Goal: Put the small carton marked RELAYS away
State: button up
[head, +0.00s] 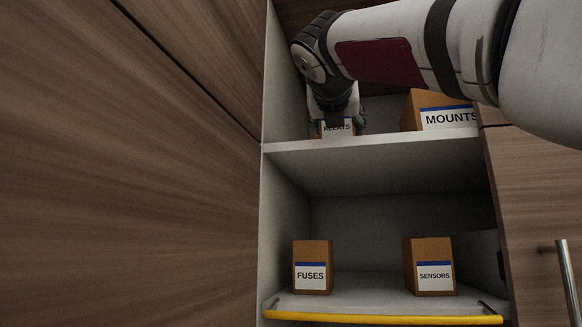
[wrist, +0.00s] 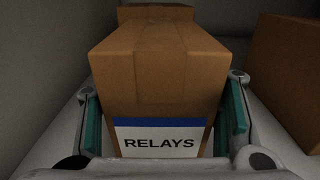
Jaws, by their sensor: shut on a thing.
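The small carton marked RELAYS (head: 338,130) is at the left of the upper cabinet shelf, mostly hidden behind my gripper in the head view. In the wrist view the RELAYS carton (wrist: 158,80) is upright, its label facing me, between my gripper's two green-padded fingers (wrist: 162,125). My gripper (head: 336,118) reaches in from above and is shut on this carton. The carton seems to be at the shelf (head: 380,141), but I cannot tell whether its base touches it.
A MOUNTS carton (head: 425,108) stands to the right on the same shelf. Another carton (wrist: 155,12) is behind RELAYS. The cabinet's left wall is close beside my gripper.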

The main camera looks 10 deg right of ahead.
jog(key=shift+f, duration=0.1)
jog(key=o, duration=1.4)
jog(key=shift+s+a, duration=0.15)
jog(key=shift+s, duration=0.15)
jog(key=b+v, duration=0.1)
jog(key=v, duration=1)
jog(key=shift+s, duration=0.15)
